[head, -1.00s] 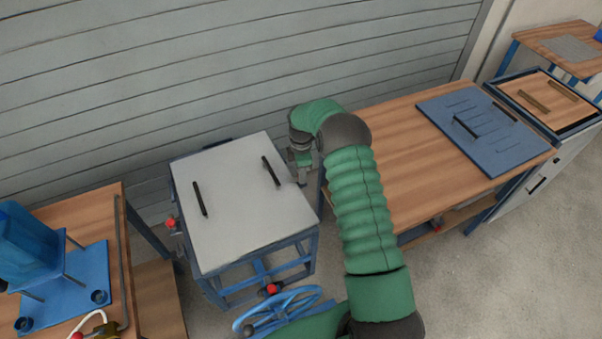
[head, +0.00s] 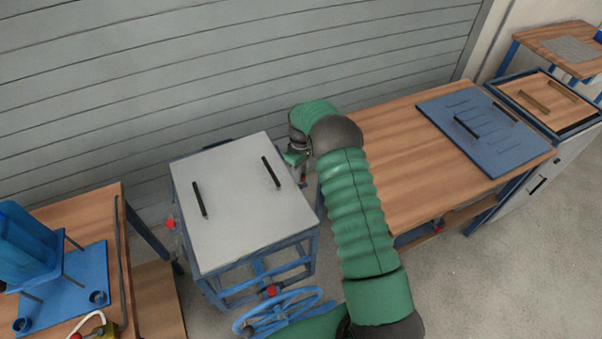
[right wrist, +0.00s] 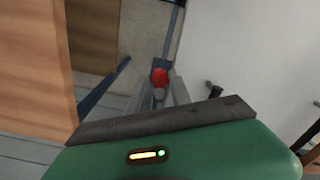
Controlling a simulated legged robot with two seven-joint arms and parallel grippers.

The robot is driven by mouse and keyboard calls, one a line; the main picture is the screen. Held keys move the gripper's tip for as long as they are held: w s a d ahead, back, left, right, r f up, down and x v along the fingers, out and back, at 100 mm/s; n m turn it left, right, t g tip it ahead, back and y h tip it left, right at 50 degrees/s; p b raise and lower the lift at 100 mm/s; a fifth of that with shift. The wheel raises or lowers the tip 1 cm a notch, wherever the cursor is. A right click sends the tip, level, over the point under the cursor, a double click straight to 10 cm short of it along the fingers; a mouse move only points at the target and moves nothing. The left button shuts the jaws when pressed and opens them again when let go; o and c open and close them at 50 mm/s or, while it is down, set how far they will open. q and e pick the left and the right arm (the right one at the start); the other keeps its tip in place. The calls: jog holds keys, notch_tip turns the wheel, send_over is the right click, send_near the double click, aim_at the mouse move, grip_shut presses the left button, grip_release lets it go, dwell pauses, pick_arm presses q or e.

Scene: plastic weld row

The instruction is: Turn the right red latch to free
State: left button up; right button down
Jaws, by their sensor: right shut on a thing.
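The right red latch (right wrist: 159,76) shows in the right wrist view, between the two grey fingers of my right gripper (right wrist: 163,92), which is shut on it. In the head view my right gripper (head: 300,162) is low beside the right edge of the white-topped blue frame (head: 230,235). There the green wrist hides most of the fingers and the latch. Another red latch (head: 171,223) is on the left side of this frame, and a red knob (head: 270,291) is at its front. My left gripper is not in view.
Two black handles (head: 200,199) (head: 271,172) stand on the white top. A wooden bench (head: 395,165) with a blue panel (head: 480,130) is close on the right of my right arm. A blue handwheel (head: 290,308) is in front, and another wooden table (head: 110,215) is at the left.

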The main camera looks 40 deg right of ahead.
jog(key=shift+d+m, duration=0.1)
jog(key=shift+m, duration=0.9)
jog(key=shift+w, duration=0.1)
jog(key=c, duration=1.2)
grip_release()
jog(key=shift+o, duration=0.2)
notch_tip(320, 180, up, 17)
jog(key=shift+f+b, duration=0.2)
jog(key=shift+b, duration=0.25)
